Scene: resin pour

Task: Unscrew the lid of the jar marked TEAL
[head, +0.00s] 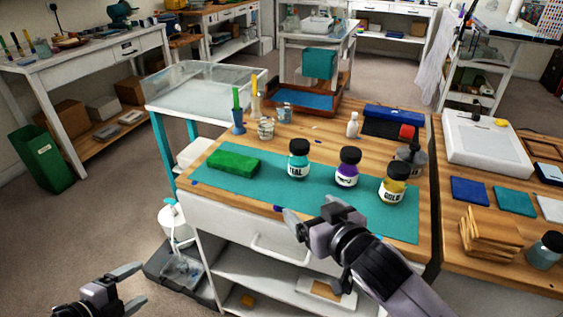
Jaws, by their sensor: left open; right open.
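The jar marked TEAL (298,160) stands upright on the teal mat (262,188), with a dark lid (299,145) on it. A purple jar (347,168) and a yellow jar marked GOLD (393,185) stand to its right, each with a dark lid. My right gripper (281,211) is open and empty at the front edge of the mat, below and in front of the TEAL jar and apart from it. My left gripper (140,284) is open and empty at the lower left, over the floor and away from the table.
A green block (233,162) lies on the mat left of the jars. Behind stand a blue cup with brushes (238,122), small glass jars (266,128), a white bottle (352,125) and a tray (303,101). The mat's front left is clear.

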